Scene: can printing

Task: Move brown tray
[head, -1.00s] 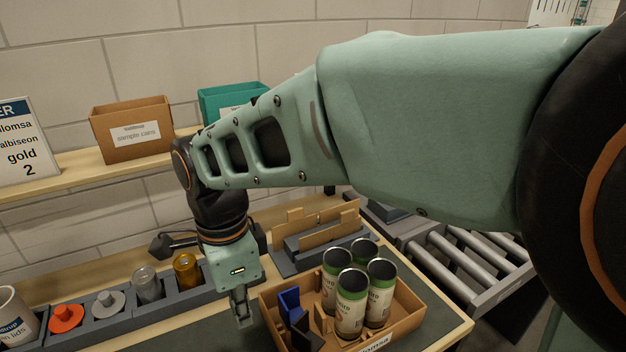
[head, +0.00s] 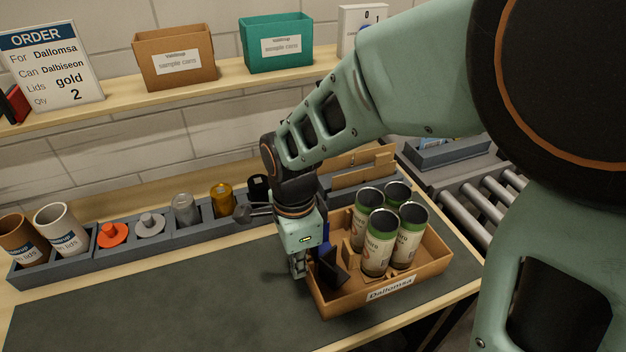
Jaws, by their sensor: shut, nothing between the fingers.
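The brown tray (head: 347,302) sits on the dark mat at the right end of the bench, with a label reading "Dallomsa" on its front wall. Several cans (head: 379,242) with green bands stand upright in its right part. A dark blue and black item (head: 331,268) is in its left part. My gripper (head: 298,270) points down just outside the tray's left wall, close to it. Its fingers are shut with nothing between them. Whether they touch the tray wall I cannot tell.
A grey rack (head: 80,257) with cups, orange and grey lids and jars runs behind the mat. Cardboard dividers (head: 362,170) stand behind the tray. A roller conveyor (head: 480,205) lies to the right. The dark mat (head: 170,305) left of the tray is clear.

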